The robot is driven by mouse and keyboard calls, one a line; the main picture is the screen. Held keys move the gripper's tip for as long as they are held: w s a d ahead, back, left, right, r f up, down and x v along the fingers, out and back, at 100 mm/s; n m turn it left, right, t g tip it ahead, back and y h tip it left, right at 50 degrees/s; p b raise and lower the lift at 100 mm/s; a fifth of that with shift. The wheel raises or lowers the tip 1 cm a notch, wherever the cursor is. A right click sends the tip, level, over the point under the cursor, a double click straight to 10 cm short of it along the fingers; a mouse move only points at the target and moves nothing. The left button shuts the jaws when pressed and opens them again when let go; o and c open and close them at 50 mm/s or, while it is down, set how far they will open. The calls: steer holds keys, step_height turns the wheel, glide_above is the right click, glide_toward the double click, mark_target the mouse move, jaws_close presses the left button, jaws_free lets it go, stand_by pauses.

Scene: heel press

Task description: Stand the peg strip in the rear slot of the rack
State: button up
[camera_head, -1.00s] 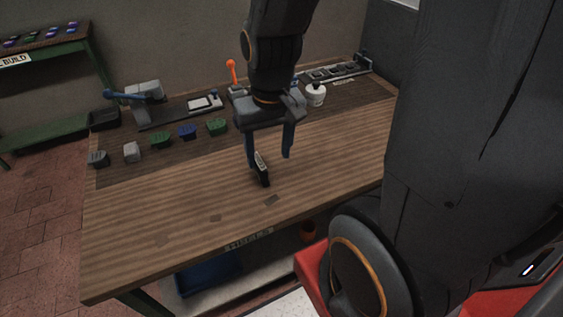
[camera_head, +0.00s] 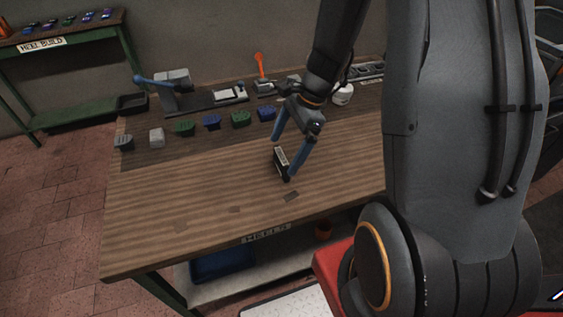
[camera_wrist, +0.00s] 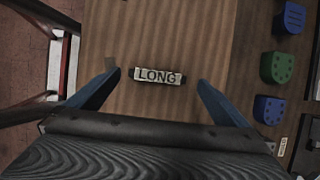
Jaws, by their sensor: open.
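In the wrist view my gripper (camera_wrist: 156,80) has a gap between each finger and the block. I cannot clearly identify the rack; a long grey fixture (camera_head: 368,72) at the back right is partly hidden by my arm.
Several coloured heel blocks (camera_head: 212,122) line the dark strip of the wooden bench (camera_head: 180,205). Behind them stand a press with a blue lever (camera_head: 172,82), an orange-handled tool (camera_head: 260,70) and a white bottle (camera_head: 342,95). The bench's front left is mostly clear.

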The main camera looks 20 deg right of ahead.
mark_target(283, 155)
steer(key=x, duration=0.4)
steer(key=shift+s+p, duration=0.25)
steer(key=shift+p, duration=0.05)
steer(key=c, duration=1.3)
steer(key=shift+o, duration=0.2)
